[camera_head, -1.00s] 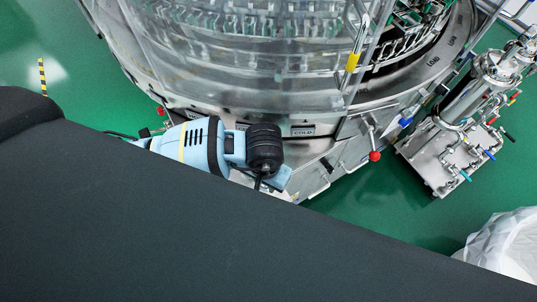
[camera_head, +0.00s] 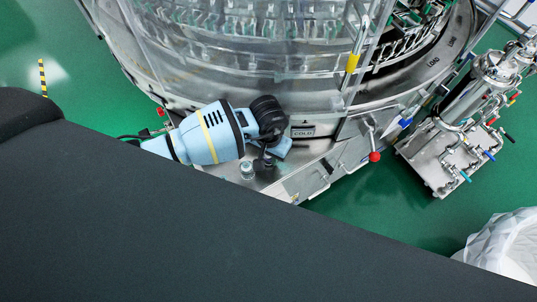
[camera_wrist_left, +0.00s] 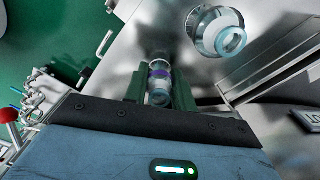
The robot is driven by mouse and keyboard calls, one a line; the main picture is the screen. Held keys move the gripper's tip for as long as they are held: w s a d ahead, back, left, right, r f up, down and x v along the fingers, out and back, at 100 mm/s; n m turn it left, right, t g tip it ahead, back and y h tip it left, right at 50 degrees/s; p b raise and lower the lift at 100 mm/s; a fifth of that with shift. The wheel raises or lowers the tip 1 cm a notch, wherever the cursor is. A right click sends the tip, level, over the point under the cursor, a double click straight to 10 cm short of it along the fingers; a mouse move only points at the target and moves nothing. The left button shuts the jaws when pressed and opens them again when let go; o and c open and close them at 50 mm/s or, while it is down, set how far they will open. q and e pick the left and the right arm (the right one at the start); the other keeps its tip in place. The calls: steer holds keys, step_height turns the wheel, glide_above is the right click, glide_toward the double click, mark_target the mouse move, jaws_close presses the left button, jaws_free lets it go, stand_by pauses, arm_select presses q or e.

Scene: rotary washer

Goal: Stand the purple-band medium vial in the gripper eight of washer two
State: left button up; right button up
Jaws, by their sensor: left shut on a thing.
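The purple-band vial (camera_wrist_left: 159,73) is clear glass with a purple ring and sits between the two green fingers of my left gripper (camera_wrist_left: 159,88) in the left wrist view. The gripper is shut on it. In the head view my left gripper (camera_head: 268,160) is over the steel ledge at the front of the washer (camera_head: 250,95), and the held vial is too small there to make out well. The washer's own numbered grippers cannot be told apart through the clear guard. My right gripper is not in view.
A second clear vial (camera_wrist_left: 217,33) stands on the ledge close to the held one; it also shows in the head view (camera_head: 247,171). A red-knobbed lever (camera_head: 374,156) sticks out at right. A pipe skid (camera_head: 455,150) and a white-lined bin (camera_head: 505,245) stand farther right.

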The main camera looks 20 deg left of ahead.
arm_select(q)
steer(key=shift+f, duration=0.2)
steer(key=shift+f, duration=0.15)
steer(key=o, duration=0.9)
steer(key=shift+o, duration=0.2)
step_height(320, 180, up, 12)
steer(key=shift+r+p, duration=0.15)
steer(key=shift+p, duration=0.3)
